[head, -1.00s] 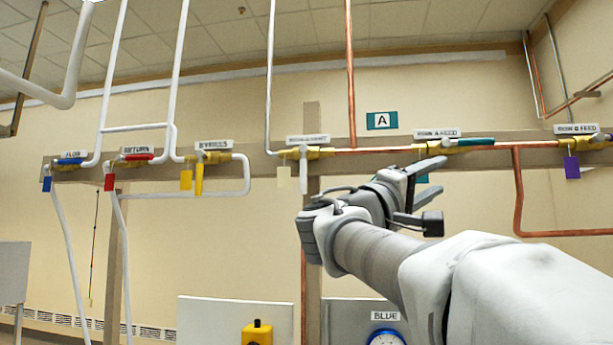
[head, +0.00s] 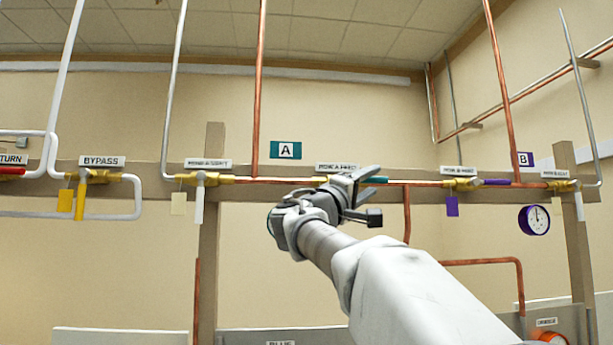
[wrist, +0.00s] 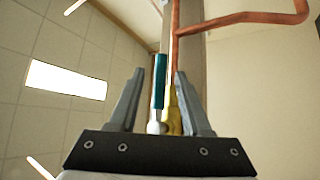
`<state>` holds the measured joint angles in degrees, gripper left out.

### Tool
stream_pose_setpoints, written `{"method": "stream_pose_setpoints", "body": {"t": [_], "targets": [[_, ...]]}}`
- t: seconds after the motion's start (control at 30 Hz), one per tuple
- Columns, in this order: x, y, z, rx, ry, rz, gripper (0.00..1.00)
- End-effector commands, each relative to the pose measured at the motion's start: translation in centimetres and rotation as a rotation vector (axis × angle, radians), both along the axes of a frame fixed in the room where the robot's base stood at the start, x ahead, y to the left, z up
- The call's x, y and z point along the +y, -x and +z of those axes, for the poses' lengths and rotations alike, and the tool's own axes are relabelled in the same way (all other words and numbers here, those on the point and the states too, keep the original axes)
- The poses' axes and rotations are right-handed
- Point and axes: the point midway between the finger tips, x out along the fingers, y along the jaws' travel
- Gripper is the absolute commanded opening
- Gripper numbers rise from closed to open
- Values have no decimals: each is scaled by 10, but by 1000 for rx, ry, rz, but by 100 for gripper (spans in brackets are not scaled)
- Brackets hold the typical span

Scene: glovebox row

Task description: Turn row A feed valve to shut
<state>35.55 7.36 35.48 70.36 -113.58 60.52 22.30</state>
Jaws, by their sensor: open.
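The row A feed valve has a teal lever handle (head: 375,180) under a label reading ROW A FEED (head: 337,167). The handle lies along the horizontal copper pipe. My gripper (head: 366,193) is open and overlaps the valve in the head view, hiding most of its brass body. In the wrist view the teal handle (wrist: 159,82) shows between the two open fingers, nearer the left one, with the brass body (wrist: 173,112) beside it. I cannot tell whether a finger touches it. A pale rounded end shows below the handle.
On the same rail are the row A valve with a white lever (head: 199,205), a purple-handled valve (head: 490,182) to the right, and the yellow bypass valve (head: 81,200). A copper pipe (head: 407,215) drops just right of the gripper. A round gauge (head: 534,219) hangs at right.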

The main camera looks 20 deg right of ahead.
Motion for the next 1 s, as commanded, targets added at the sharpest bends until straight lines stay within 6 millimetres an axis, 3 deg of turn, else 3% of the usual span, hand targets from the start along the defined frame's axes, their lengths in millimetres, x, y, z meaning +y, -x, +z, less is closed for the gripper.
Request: {"method": "stream_pose_setpoints", "body": {"t": [0.2,0.5,0.8,1.0], "targets": [[-16,-8,8,0,-1,1,48],[-18,-8,8,0,0,0,48],[-18,-8,8,-1,0,0,0],[-18,-8,8,0,0,0,0]]}}
